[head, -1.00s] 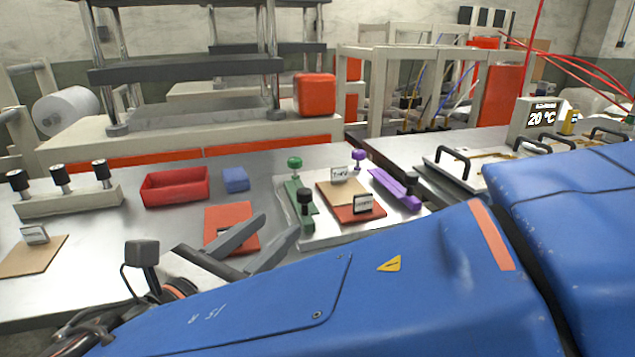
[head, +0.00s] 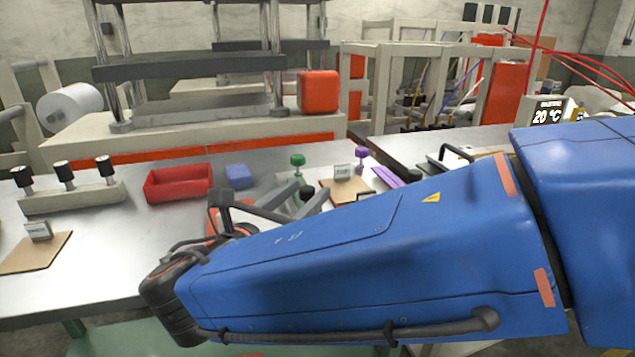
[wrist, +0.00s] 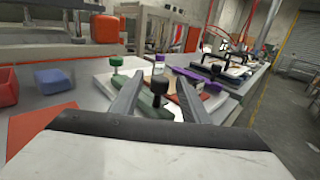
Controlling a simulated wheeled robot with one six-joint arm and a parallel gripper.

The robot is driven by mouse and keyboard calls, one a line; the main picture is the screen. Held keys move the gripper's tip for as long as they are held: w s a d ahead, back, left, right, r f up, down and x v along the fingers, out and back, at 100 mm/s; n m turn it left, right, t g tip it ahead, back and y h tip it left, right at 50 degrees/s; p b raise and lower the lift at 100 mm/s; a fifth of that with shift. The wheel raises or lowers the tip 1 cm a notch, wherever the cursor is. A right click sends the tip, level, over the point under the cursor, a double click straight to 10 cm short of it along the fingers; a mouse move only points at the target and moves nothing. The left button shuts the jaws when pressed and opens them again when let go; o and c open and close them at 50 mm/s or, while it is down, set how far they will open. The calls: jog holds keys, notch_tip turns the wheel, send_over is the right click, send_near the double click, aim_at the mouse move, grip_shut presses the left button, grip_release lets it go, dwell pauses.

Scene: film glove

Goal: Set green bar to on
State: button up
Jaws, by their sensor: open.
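The green bar shows in the wrist view (wrist: 124,82), lying on a pale plate, with a round green knob (wrist: 116,61) at its far end and a black knob (wrist: 159,86) nearer me. In the head view the green knob (head: 298,159) stands just beyond my fingers, and my arm hides much of the bar. My gripper (head: 312,190) is open and empty. In the wrist view its fingers (wrist: 157,90) spread on either side of the black knob, which appears between them; I cannot tell the remaining distance. No "on" label is readable.
A red tray (head: 178,183) and a blue block (head: 238,176) stand to the left. An orange mat (wrist: 40,124) lies left of the gripper in the wrist view.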

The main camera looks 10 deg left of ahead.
jog(key=shift+x, duration=2.7)
jog(key=shift+c, duration=0.7)
grip_shut()
